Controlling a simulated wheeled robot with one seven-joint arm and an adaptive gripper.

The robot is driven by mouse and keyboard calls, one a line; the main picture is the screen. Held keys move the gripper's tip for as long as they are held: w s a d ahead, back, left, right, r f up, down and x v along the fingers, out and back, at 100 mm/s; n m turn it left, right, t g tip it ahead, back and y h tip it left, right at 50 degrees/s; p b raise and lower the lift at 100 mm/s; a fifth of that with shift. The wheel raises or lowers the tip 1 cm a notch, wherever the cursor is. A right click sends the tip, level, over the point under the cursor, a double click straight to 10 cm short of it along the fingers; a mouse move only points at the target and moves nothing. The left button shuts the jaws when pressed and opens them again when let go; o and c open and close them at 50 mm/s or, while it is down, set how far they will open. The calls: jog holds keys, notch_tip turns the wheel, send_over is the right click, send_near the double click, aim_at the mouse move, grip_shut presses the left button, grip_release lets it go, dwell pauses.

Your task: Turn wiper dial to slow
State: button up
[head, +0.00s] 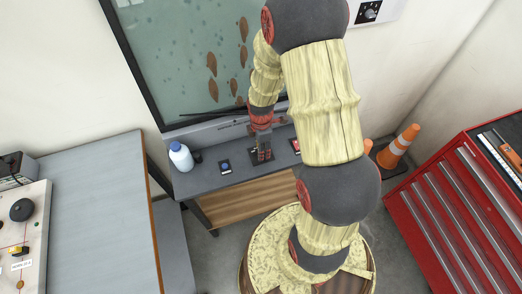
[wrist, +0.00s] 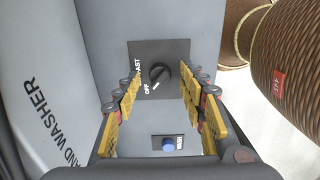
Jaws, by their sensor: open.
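The wiper dial (wrist: 159,74) is a black round knob on a dark square plate (wrist: 175,50) in the wrist view. OFF and part of FAST are readable at its left; I cannot make out a SLOW label. A white mark on the knob's lower edge lies close to OFF. My gripper (wrist: 160,92) is open, its yellow-padded fingers to the left and right of the dial with gaps on both sides. In the head view my gripper (head: 262,154) points down over the grey console (head: 205,183) below the windscreen, and the dial is hidden there.
A blue button (wrist: 168,145) sits on a plate below the dial. A white bottle (head: 181,158) stands at the console's left, under the spotted windscreen (head: 185,60). Orange cones (head: 398,147) and a red tool cabinet (head: 450,200) are at right, a grey table (head: 95,210) at left.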

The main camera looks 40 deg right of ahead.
jog(key=shift+f, duration=0.45)
grip_shut()
dwell(0.3)
